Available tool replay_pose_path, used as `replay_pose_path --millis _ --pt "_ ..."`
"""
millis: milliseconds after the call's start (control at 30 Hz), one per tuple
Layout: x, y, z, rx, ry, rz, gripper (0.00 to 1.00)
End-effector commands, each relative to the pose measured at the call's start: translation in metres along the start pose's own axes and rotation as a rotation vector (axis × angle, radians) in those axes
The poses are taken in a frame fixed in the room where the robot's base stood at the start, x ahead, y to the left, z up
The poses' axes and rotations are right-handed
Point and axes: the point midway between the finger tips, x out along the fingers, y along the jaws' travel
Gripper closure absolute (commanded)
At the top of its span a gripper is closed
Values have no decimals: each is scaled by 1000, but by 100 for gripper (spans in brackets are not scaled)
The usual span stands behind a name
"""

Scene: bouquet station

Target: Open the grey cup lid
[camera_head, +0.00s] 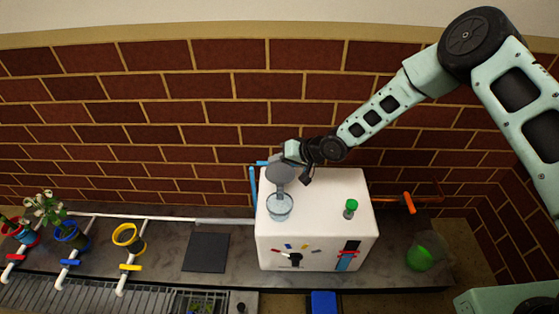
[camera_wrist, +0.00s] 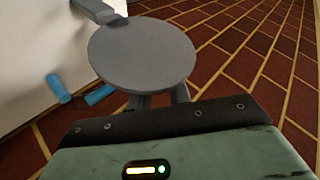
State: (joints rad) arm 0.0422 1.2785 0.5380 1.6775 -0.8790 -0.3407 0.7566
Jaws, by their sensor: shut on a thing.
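The grey cup lid (camera_head: 281,174) is a round flat disc, tilted up above the back of the clear cup (camera_head: 280,207), whose round opening shows uncovered. The cup sits at the left of the top of a white box. In the wrist view the grey cup lid (camera_wrist: 142,54) fills the upper middle, with a grey arm at its upper left edge. My gripper (camera_head: 285,160) is at the lid's upper edge and is shut on it. In the wrist view the fingers of my gripper (camera_wrist: 160,99) are partly hidden behind the lid.
A brick wall (camera_head: 200,130) stands close behind. A green glass (camera_head: 420,257) is at right.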

Motion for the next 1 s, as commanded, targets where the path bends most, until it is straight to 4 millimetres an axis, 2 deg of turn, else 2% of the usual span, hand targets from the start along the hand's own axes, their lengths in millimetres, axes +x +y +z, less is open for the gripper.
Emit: replay_pose_path --millis 33,433,467,500,533,833,1000 --pt "0 9 3 4 -6 14 100" --pt "0 10 4 6 -9 16 100" --pt "0 10 4 6 -9 16 75" --pt "0 10 4 6 -9 16 64" --pt "0 10 4 6 -9 15 61" --pt "-1 5 2 3 -5 8 61" --pt "-19 4 0 3 -3 8 61"
